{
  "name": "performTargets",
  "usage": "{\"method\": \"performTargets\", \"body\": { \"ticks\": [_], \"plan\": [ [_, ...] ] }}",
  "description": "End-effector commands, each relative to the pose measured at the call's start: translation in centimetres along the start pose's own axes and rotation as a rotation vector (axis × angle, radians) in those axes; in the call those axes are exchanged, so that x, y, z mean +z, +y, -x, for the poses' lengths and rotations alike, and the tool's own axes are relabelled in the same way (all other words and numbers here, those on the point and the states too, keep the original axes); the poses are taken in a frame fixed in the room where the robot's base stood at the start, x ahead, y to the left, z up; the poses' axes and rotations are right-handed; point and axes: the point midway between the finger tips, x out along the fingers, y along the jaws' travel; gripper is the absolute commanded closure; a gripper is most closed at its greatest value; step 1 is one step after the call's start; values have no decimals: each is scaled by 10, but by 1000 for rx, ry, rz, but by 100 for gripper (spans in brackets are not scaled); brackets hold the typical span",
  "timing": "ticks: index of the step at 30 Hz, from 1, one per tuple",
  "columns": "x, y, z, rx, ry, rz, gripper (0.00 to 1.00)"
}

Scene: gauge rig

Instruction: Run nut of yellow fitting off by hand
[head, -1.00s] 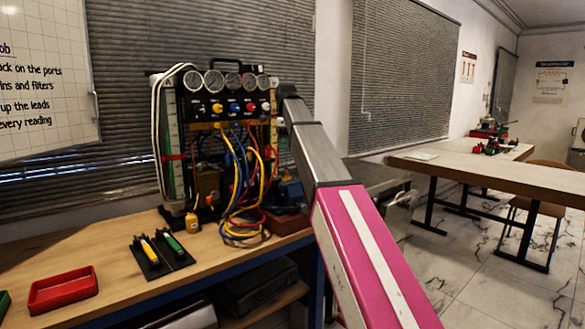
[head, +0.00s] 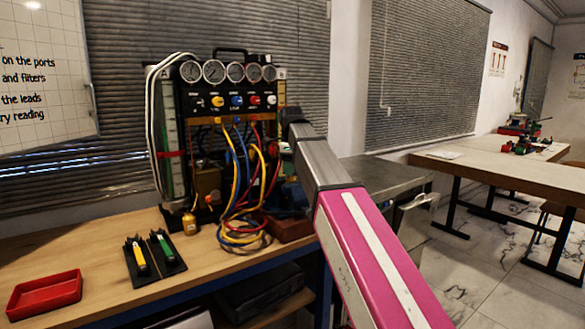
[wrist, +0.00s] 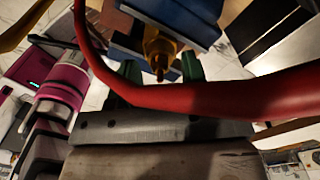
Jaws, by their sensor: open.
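In the wrist view a brass-yellow fitting (wrist: 160,48) with a narrower tip sticks out of a blue block (wrist: 182,14). My gripper (wrist: 161,70) has its two green fingertips apart, one on each side of the fitting's tip in the picture. I cannot tell whether they touch it or how far off it is. A thick red hose (wrist: 210,98) crosses in front of the fingers and hides part of them. In the head view my arm hides most of the gripper, and the fitting cannot be made out.
The gauge rig (head: 232,101) stands on the wooden bench with yellow, blue and red hoses (head: 243,225) looped in front. A grey side table (head: 385,178) is at right.

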Motion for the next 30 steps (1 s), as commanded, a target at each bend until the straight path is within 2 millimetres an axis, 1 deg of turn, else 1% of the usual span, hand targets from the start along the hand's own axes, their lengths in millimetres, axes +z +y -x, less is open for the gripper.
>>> {"method": "performTargets", "body": {
  "ticks": [2,3,4,5,6,7,14,20,26,30],
  "plan": [
    [0,0,0,0,0,0,56],
    [0,0,0,0,0,0,63],
    [0,0,0,0,0,0,73],
    [0,0,0,0,0,0,82],
    [0,0,0,0,0,0,95],
    [0,0,0,0,0,0,100],
    [0,0,0,0,0,6,100],
    [0,0,0,0,0,59,100],
    [0,0,0,0,0,185,100],
    [0,0,1,0,0,308,100]
  ]
}}
